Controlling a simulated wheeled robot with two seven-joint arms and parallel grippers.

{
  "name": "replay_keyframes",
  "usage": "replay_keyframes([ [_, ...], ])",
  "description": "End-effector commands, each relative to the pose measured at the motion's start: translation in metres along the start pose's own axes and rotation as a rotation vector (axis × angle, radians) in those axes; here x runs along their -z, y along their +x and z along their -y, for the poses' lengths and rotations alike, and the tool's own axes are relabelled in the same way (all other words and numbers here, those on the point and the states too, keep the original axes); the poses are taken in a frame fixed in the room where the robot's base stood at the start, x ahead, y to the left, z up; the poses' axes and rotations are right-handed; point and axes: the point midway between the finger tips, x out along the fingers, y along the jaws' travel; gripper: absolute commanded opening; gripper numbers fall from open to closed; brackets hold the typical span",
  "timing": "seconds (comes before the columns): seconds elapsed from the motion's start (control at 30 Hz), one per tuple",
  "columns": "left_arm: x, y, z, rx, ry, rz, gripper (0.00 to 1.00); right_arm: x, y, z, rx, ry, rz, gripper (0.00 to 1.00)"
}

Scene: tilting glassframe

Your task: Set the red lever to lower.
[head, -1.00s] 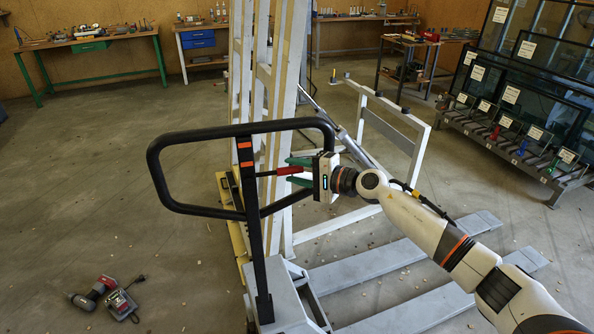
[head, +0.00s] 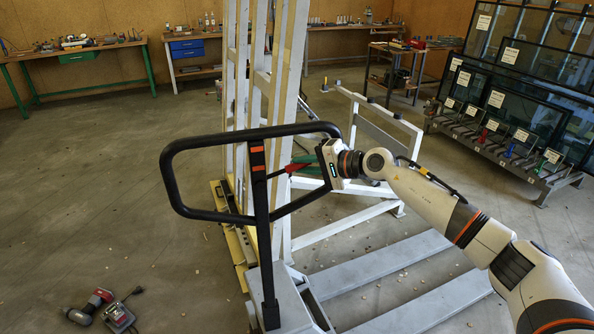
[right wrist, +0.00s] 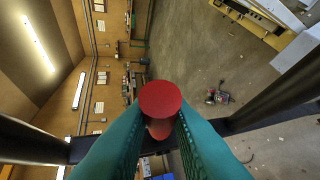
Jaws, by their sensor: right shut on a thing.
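The red lever (head: 289,169) sticks out to the right from the black post (head: 260,200) inside the black loop handle (head: 190,145) of the lifting frame. It slopes slightly up to the right. My right gripper (head: 302,165) has its green fingers closed on the lever's outer end. In the right wrist view, the lever's round red end (right wrist: 160,98) sits between the two green fingers (right wrist: 160,122). The fingers partly hide the lever. My left gripper is not in view.
White uprights (head: 280,110) stand behind the handle, and grey forks (head: 385,265) lie low to the right. Power tools (head: 103,308) lie on the floor at lower left. A glass rack (head: 520,110) stands at right. The floor at left is mostly clear.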

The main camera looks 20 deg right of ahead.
Motion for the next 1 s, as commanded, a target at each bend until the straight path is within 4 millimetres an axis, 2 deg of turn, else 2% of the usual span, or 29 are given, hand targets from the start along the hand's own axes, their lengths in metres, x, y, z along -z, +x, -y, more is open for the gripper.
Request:
replay_keyframes([
  [0.03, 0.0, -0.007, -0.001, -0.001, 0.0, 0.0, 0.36, 0.004, -0.001, -0.009, 0.017, -0.02, -0.006, 0.0],
  [0.1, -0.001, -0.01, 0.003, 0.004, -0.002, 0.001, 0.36, 0.005, -0.002, -0.013, 0.041, -0.046, 0.0, 0.0],
  [0.3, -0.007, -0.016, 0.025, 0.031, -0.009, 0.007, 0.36, 0.003, -0.004, -0.017, 0.097, -0.098, 0.02, 0.0],
  [0.6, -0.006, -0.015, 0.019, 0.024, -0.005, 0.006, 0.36, 0.003, -0.004, -0.017, 0.101, -0.106, 0.023, 0.0],
  [0.63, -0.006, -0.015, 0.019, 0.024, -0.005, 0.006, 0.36, 0.002, -0.004, -0.017, 0.101, -0.106, 0.024, 0.2],
  [0.77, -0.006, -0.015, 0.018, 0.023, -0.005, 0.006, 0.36, 0.002, -0.004, -0.017, 0.101, -0.105, 0.024, 0.41],
  [1.0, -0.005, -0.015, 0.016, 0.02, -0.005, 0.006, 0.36, 0.002, -0.004, -0.017, 0.101, -0.103, 0.023, 0.41],
])
